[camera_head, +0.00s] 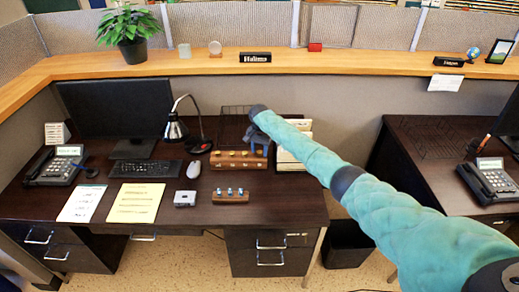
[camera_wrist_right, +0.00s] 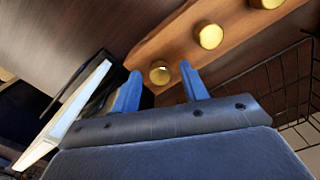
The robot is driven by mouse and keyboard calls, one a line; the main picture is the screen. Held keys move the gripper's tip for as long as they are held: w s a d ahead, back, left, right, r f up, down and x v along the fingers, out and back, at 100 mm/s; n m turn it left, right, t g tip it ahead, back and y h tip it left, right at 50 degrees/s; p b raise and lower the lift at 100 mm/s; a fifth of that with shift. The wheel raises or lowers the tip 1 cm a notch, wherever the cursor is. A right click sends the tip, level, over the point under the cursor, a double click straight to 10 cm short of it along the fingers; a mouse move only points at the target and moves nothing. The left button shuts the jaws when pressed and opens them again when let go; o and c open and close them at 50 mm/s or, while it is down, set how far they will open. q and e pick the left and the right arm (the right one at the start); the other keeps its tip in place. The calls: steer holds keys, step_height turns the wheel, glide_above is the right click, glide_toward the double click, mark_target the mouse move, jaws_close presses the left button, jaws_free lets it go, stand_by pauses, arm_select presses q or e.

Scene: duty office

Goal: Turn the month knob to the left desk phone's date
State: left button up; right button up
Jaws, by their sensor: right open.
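A wooden block with a row of brass knobs (camera_head: 222,164) lies toward the back of the left desk; its wood also shows in the right wrist view (camera_wrist_right: 180,45). My right gripper (camera_head: 252,143) is over the block's right part and hides some of it. In the right wrist view my gripper (camera_wrist_right: 160,84) is open, its two blue fingers pointing at the endmost visible brass knob (camera_wrist_right: 160,73). That knob appears between the fingertips; I cannot tell whether they touch it. A second knob (camera_wrist_right: 209,35) is clear of the fingers. The left desk phone (camera_head: 57,166) stands at the desk's left; its date is unreadable.
A smaller wooden block with several pegs (camera_head: 231,197) lies in front. A wire tray (camera_wrist_right: 290,85) and a paper holder (camera_head: 290,158) stand close to the gripper.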

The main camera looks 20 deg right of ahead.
steer(key=shift+w+f, duration=0.1)
steer(key=shift+f, duration=0.05)
jaws_close()
steer(key=shift+n, duration=0.3)
